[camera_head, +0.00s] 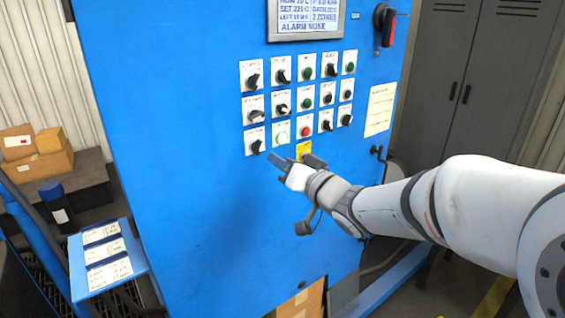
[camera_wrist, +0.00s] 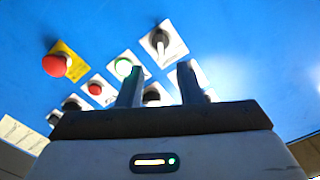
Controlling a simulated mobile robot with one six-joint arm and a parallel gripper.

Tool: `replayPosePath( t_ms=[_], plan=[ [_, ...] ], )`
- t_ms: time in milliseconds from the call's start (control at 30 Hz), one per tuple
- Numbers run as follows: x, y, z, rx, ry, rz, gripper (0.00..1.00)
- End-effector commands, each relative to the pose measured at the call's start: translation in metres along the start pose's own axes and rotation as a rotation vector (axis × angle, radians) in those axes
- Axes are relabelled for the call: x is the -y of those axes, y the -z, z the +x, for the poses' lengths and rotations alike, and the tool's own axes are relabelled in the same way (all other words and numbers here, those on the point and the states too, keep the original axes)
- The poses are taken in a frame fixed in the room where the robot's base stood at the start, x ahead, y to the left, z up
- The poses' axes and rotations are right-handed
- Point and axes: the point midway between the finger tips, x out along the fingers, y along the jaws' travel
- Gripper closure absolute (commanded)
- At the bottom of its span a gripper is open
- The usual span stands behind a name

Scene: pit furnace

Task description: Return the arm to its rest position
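My arm reaches in from the right in the head view, and my gripper (camera_head: 294,163) is in front of the blue control panel (camera_head: 210,200), just below the lowest row of knobs. In the wrist view my gripper (camera_wrist: 160,85) shows two dark fingers standing apart with nothing held between them. A black selector knob (camera_wrist: 160,42) on a white plate lies beyond the fingertips. A white-lit button (camera_wrist: 123,67) and a red mushroom button (camera_wrist: 56,65) on a yellow plate are to its left. In the head view the yellow plate (camera_head: 304,147) is partly hidden behind my gripper.
A display (camera_head: 305,18) and a red-and-black rotary handle (camera_head: 384,27) are higher on the panel. A sloped shelf with labels (camera_head: 75,268) juts out at lower left. Cardboard boxes (camera_head: 35,160) and a dark cylinder (camera_head: 57,205) stand left. Grey lockers (camera_head: 470,80) stand behind right.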

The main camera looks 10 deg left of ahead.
Motion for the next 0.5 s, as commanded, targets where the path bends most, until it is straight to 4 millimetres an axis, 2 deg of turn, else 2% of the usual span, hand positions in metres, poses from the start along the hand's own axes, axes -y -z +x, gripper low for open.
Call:
replayPosePath(
  t_ms=[167, 267, 367, 500],
  plan=[
    [-0.011, 0.006, -0.008, -0.002, -0.062, -0.022, 0.67],
    [-0.037, 0.015, -0.029, 0.006, -0.206, -0.069, 0.67],
    [-0.073, 0.022, -0.068, 0.047, -0.415, -0.121, 0.67],
    [-0.114, 0.017, -0.14, 0.174, -0.7, -0.154, 0.67]
  ],
)
